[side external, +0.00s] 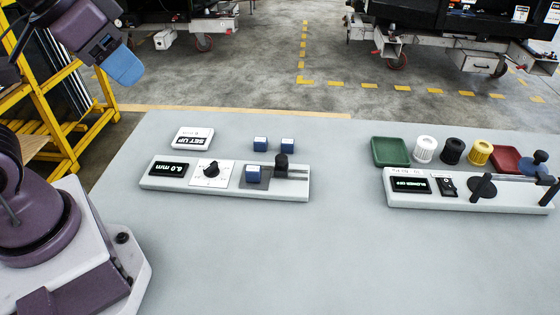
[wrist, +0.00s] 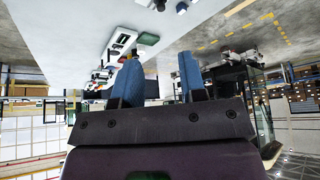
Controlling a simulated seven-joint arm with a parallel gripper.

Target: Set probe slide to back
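A white control panel (side external: 225,190) lies on the grey table, left of centre in the side view. At its right end a black knob (side external: 281,161) stands upright by a short horizontal rail (side external: 298,172); this looks like the probe slide, though no label for it is readable. The knob is at the left part of the rail. My gripper (side external: 124,67) is raised at the upper left, far from the panel and touching nothing. In the wrist view my gripper (wrist: 158,72) has its two blue fingers apart with nothing between them.
The panel also holds a display (side external: 169,169) reading 6.0 mm, a black dial (side external: 212,170) and a blue block (side external: 254,175). Two blue blocks (side external: 260,143) (side external: 288,145) and a SET UP card (side external: 193,138) lie behind. A second panel (side external: 465,200) is at right. The front table is clear.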

